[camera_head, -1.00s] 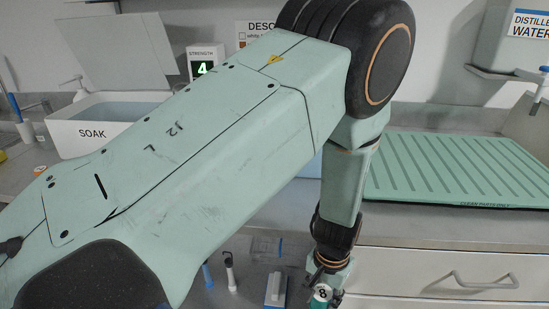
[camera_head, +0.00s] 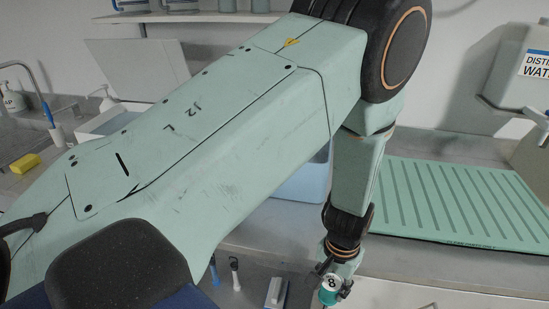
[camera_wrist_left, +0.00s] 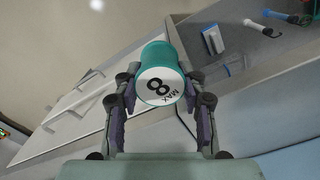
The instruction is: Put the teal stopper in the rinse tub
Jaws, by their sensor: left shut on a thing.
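The teal stopper, with a white face marked "8 MAX", is in my left gripper (camera_head: 334,284) in the head view. The stopper (camera_head: 329,290) also shows in the left wrist view (camera_wrist_left: 158,72), between the two fingers (camera_wrist_left: 160,100). My left gripper is shut on it and holds it in front of the counter's edge, above the drawer front. Which tub is the rinse tub cannot be read. A blue tub (camera_head: 302,184) stands behind my left arm, mostly hidden by it. My right gripper is not in view.
A green ribbed drying mat (camera_head: 450,205) lies on the counter at the right. A white tub with a raised lid (camera_head: 105,119) is partly behind my arm. A yellow sponge (camera_head: 25,163) lies at the left. Brushes and a small block (camera_head: 274,290) are low in front.

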